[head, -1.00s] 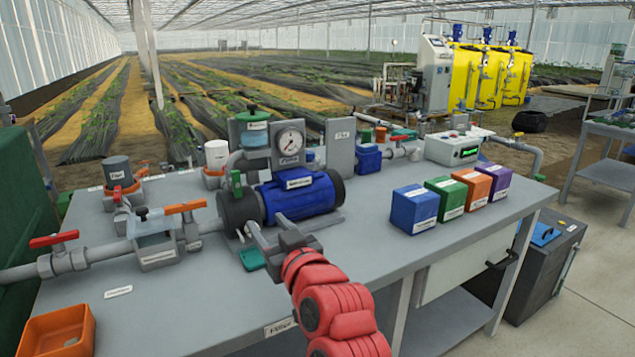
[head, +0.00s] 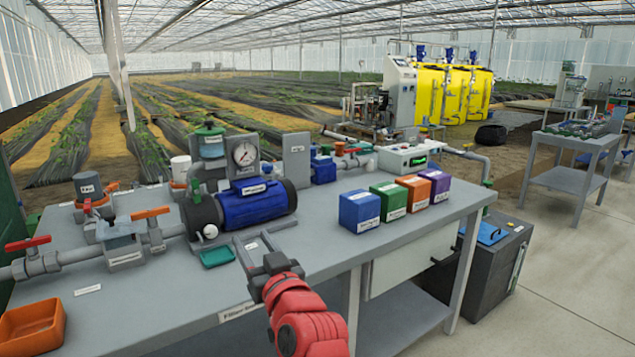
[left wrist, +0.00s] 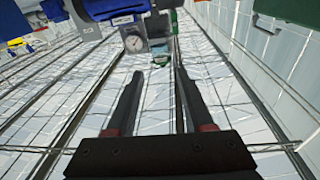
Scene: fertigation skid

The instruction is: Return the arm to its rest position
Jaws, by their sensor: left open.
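My left gripper (head: 256,243) is in the head view at the end of my red arm, above the front of the grey bench (head: 160,300). Its two fingers are spread and nothing shows between them. It points at the blue pump (head: 255,208) and appears clear of it. In the left wrist view, the open fingers (left wrist: 158,75) have only a tilted view of the greenhouse roof and wall between them. The pressure gauge (left wrist: 133,43) shows beyond the fingertips. My right gripper is not in view.
A green tray (head: 218,256) lies left of the gripper. A blue box (head: 359,211) and other coloured boxes stand to its right. An orange bin (head: 32,326) is at the front left. Pipes with a red-handled valve (head: 28,243) run along the left.

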